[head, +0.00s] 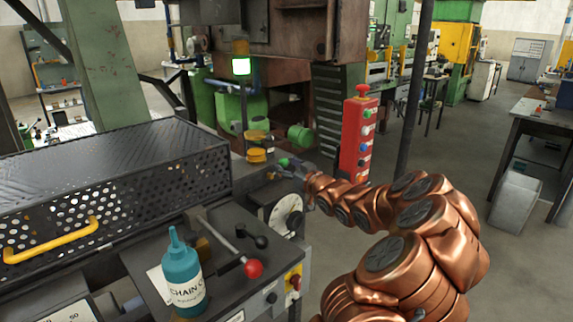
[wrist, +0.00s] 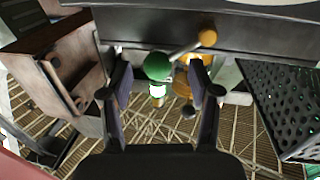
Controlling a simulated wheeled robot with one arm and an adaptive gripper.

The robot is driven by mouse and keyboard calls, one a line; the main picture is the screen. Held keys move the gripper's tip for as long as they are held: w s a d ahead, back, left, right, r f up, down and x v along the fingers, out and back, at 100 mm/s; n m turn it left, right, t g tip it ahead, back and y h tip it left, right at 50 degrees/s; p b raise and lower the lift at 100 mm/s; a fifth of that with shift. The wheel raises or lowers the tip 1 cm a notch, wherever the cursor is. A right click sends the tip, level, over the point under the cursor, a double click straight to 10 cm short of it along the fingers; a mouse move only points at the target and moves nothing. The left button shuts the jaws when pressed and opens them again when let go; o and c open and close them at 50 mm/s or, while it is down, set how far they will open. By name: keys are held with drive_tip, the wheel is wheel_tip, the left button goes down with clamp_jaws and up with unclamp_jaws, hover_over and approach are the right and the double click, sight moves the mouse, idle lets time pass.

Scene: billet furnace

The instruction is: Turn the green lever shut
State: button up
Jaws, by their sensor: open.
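The green lever's ball knob (wrist: 157,66) shows in the wrist view just ahead of my gripper (wrist: 159,82), between the fingertips and nearer the left one. My gripper's two fingers are apart, with nothing clamped between them. A thin metal rod (wrist: 184,51) runs from beside the green knob to a small orange ball (wrist: 207,37); I cannot tell which knob it belongs to. In the head view the green knob (head: 284,162) is small, at the end of my outstretched arm, and my gripper (head: 291,169) partly hides the lever there.
Yellow round parts (head: 257,155) stand just left of the green knob. A black perforated guard (head: 110,190) fills the left. A teal bottle (head: 183,275) and a red-knobbed lever (head: 253,268) are on the near panel. A red button box (head: 357,135) stands behind my arm.

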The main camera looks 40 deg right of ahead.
drive_tip(key=shift+w+d, duration=0.1)
drive_tip(key=shift+w, duration=0.35)
clamp_jaws()
drive_tip(key=shift+f, duration=0.1)
idle(0.3)
